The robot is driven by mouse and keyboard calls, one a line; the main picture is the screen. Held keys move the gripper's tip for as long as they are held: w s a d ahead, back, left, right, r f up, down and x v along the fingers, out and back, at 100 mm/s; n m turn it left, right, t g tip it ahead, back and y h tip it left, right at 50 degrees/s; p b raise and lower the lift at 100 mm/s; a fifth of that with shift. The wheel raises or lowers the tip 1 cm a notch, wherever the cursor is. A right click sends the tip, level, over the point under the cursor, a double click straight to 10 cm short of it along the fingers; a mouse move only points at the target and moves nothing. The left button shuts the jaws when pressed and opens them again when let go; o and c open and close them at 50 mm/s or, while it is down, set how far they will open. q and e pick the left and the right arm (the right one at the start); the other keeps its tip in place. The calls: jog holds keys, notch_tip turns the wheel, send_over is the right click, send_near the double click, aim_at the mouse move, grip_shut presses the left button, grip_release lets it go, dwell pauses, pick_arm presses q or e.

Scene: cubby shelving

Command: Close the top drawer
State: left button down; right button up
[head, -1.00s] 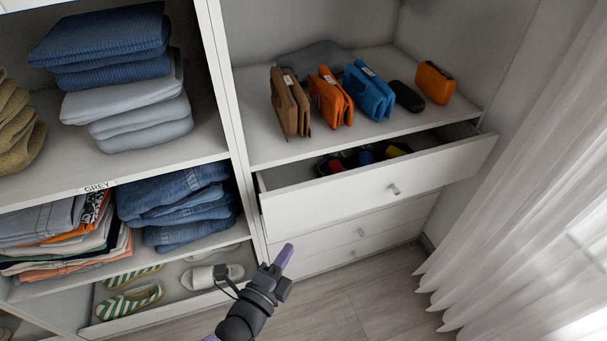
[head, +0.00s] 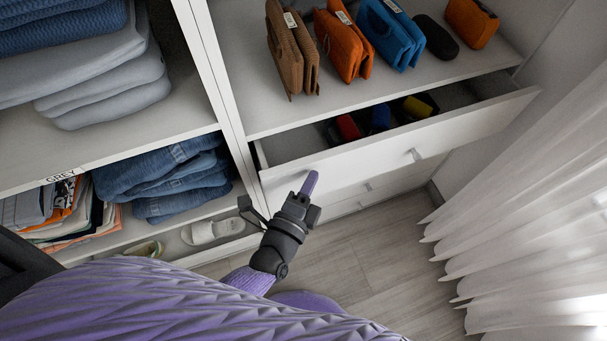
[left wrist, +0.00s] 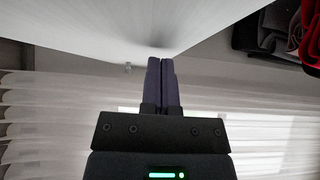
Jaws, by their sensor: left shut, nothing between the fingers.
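The top drawer (head: 365,158) is pulled out part way, with red, blue and yellow items inside it. My left gripper (head: 309,184) is shut and empty. Its purple fingertips overlap the left part of the drawer front in the head view. In the left wrist view the shut fingers (left wrist: 162,84) point at the white drawer front (left wrist: 110,25); whether they touch it I cannot tell. Dark and red contents (left wrist: 290,30) show at the upper right there. My right gripper is not in view.
Brown, orange and blue bags (head: 345,45) stand on the shelf above. Shut lower drawers (head: 375,187) are below. White curtains (head: 530,220) hang at the right. Shelves with folded jeans (head: 165,175) are at the left. The wooden floor (head: 350,255) in front is clear.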

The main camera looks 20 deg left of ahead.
aim_at(295, 174)
pick_arm(q)
jog(key=shift+w+a, duration=0.1)
jog(key=shift+w, duration=0.05)
jog(key=w+a, duration=0.2)
jog(key=w, duration=0.1)
jog(key=shift+w+a, duration=0.3)
jog(key=shift+a, duration=0.1)
dwell(0.3)
